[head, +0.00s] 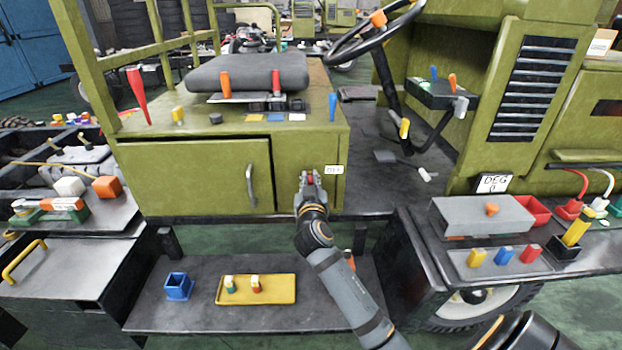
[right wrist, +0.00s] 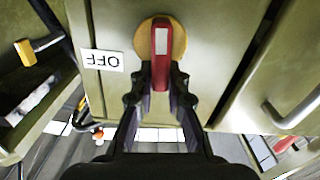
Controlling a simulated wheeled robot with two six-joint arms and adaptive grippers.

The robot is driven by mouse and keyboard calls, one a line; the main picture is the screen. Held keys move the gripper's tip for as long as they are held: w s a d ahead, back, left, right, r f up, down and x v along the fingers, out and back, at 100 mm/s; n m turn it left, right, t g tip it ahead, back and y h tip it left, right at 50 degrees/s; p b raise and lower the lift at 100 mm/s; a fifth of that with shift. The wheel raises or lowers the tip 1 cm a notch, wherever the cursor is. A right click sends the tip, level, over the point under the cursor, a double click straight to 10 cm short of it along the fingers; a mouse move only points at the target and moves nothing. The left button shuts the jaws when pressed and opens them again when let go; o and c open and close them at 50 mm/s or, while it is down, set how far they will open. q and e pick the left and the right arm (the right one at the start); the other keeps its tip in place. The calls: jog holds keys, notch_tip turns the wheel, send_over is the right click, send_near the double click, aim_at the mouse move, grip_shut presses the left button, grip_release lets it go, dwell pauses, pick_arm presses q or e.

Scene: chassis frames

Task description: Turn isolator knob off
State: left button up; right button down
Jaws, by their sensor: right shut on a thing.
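The isolator knob is a red handle (right wrist: 161,60) with a white stripe, on a round yellow plate (right wrist: 175,38) on the green cabinet front. In the right wrist view the handle stands upright, across from the OFF label (right wrist: 103,60), which reads upside down beside it. In the head view the label (head: 334,170) is just right of the knob. My right gripper (right wrist: 161,85) is shut on the red handle, a finger on each side. It also shows in the head view (head: 310,180), mostly covering the knob. My left gripper is not in view.
A cabinet door with a curved handle (head: 251,185) is left of the knob. Levers and a seat (head: 247,72) are above. A low shelf (head: 200,312) below bears a yellow tray (head: 275,296) and a blue box (head: 179,287). A grey box (head: 480,214) stands at the right.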

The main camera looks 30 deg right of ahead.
jog(key=shift+w+a+f+n+p, duration=0.3)
jog(key=shift+n+p, duration=0.65)
jog(key=shift+n, duration=1.8)
jog(key=shift+w+a+f+n+p, duration=0.1)
jog(key=shift+a+f+n+p, duration=0.55)
jog(key=shift+n, duration=2.15)
jog(key=shift+w+a+f+n+p, duration=0.15)
jog(key=shift+f+n+p, duration=0.3)
jog(key=shift+n+p, duration=1.6)
jog(key=shift+n+b, duration=0.75)
jog(key=shift+n, duration=0.05)
jog(key=c, duration=1.3)
grip_release()
jog(key=shift+w, duration=0.1)
jog(key=v, duration=0.7)
jog(key=shift+s+a, duration=0.15)
jog(key=shift+s, duration=0.1)
